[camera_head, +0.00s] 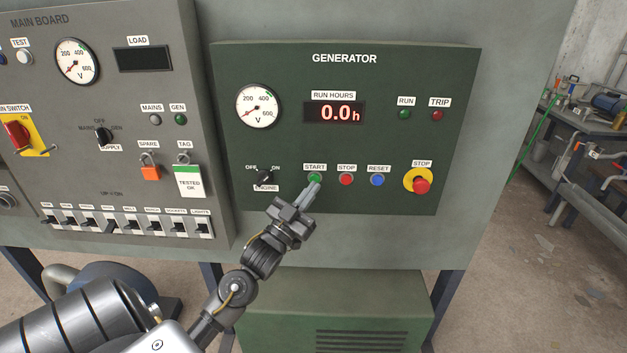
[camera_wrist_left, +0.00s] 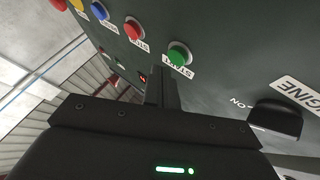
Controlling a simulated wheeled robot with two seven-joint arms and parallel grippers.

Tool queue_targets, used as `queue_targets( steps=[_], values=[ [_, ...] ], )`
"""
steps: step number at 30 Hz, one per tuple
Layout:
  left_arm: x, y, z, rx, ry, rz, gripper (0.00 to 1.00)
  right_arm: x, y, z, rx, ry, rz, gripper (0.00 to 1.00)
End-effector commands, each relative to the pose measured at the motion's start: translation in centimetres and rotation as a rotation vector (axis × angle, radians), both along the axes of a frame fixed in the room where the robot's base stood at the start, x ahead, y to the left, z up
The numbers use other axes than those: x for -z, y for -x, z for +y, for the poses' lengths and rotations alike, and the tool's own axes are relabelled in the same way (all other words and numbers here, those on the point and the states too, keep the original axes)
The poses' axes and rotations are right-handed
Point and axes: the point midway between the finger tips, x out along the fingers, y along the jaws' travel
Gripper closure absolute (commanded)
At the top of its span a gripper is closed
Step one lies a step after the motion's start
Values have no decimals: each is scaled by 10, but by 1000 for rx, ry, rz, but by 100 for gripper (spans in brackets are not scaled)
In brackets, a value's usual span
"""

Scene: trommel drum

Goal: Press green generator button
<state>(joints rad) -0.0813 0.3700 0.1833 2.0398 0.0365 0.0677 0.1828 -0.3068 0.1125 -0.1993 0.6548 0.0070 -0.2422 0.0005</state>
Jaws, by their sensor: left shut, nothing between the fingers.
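The green START button (camera_head: 314,178) is on the dark green GENERATOR panel (camera_head: 400,65), below its START label. My left gripper (camera_head: 313,187) is shut and empty, with its fingertips just below and in front of this button. The fingertips cover the button's lower edge in the head view, and I cannot tell whether they touch it. In the left wrist view the green button (camera_wrist_left: 179,53) is clear, just beyond the tips of the shut fingers (camera_wrist_left: 160,75). My right gripper is in neither view.
Right of START are a red STOP button (camera_head: 346,179), a blue RESET button (camera_head: 377,180) and a red emergency stop (camera_head: 421,185) on yellow. The ENGINE knob (camera_head: 265,177) is on the left. The display (camera_head: 334,112) reads 0.0 h. The MAIN BOARD (camera_head: 60,90) stands further left.

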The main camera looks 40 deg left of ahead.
Motion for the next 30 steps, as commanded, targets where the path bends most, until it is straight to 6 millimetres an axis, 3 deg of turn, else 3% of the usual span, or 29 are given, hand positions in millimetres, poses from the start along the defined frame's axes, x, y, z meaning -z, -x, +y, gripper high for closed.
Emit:
queue_targets(
  steps=[30],
  values=[
    [0, -9, 6, 0, 0, 0, 100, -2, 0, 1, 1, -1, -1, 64]
  ],
)
